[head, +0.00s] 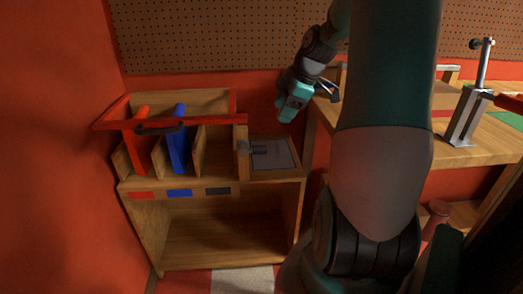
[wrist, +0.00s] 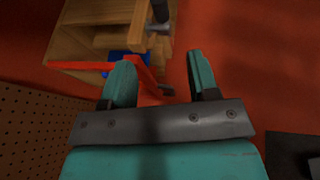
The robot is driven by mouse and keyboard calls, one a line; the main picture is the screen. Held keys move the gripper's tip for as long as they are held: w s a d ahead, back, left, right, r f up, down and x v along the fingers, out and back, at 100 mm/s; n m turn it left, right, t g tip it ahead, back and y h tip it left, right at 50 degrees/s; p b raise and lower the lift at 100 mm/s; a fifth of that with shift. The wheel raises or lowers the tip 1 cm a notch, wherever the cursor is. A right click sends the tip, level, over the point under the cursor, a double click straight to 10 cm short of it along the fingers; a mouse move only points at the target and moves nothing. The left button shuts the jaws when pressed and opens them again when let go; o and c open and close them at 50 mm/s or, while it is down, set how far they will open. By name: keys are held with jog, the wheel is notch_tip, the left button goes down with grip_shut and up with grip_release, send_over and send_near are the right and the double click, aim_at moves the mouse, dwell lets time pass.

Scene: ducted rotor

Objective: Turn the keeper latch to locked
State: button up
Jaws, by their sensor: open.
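The keeper latch appears to be the small grey knob (head: 243,147) on the wooden post at the right end of the rack; its turned position is too small to read. In the wrist view a dark grey cylinder (wrist: 160,10) on wood at the top edge seems to be the same part. A red bar (head: 205,120) lies across the front of the rack, its right end just above the knob. My gripper (head: 284,114) hangs above and right of the rack. In the wrist view its two teal fingers (wrist: 160,62) are apart and empty, with the red bar beyond them.
The rack (head: 215,182) holds a red tool (head: 137,155) and a blue tool (head: 179,153) in slots behind the bar. A grey panel (head: 275,155) lies right of the post. A workbench (head: 465,150) with a metal clamp (head: 467,115) stands at right. A pegboard (head: 210,40) is behind.

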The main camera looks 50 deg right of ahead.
aim_at(261, 147)
jog(key=b+x, duration=0.2)
jog(key=x, duration=1.2)
jog(key=shift+a+f, duration=0.1)
jog(key=shift+f, duration=0.2)
grip_shut()
jog(key=shift+r, duration=0.1)
